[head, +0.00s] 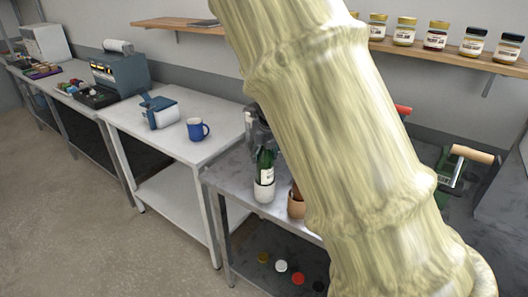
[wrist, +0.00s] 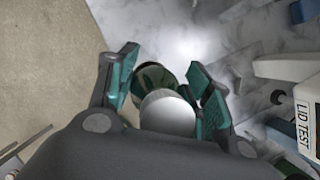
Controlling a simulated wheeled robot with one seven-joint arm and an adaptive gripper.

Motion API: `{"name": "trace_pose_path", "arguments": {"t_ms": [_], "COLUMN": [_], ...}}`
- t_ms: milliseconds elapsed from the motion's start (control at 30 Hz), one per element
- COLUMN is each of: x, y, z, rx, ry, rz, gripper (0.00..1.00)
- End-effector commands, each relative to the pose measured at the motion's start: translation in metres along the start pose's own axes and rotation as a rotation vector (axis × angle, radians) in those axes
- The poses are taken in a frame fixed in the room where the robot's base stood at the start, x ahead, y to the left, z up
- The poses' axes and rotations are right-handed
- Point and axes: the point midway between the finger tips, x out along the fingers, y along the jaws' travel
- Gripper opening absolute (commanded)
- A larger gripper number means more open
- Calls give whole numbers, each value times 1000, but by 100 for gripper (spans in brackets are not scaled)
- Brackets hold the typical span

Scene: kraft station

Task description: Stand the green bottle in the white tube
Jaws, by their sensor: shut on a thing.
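The green bottle (head: 265,163), with a pale label, is upright in the head view. Its lower end is hidden behind the rim of the white tube (head: 264,192), so it appears to stand in the tube on the grey metal table. My gripper (head: 262,143) is at the bottle's upper part, partly hidden by my arm. In the wrist view my gripper (wrist: 160,95) has its teal-padded fingers on either side of the bottle, whose dark green shoulder (wrist: 154,75) shows behind a pale round top. The tube cannot be made out in the wrist view.
A brown cup (head: 296,205) stands just right of the tube, partly behind my arm. A blue mug (head: 197,129) is on the white table to the left. A white object lettered "LID TEST" (wrist: 305,122) is at the wrist view's right. My arm hides much of the metal table.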

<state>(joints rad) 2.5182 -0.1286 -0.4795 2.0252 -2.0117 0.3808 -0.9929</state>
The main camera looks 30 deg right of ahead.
Motion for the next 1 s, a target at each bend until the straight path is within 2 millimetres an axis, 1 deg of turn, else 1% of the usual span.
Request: {"name": "trace_pose_path", "arguments": {"t_ms": [1000], "x": [19], "y": [0], "z": [-7], "rx": [0], "ry": [-1], "rz": [0], "gripper": [0]}}
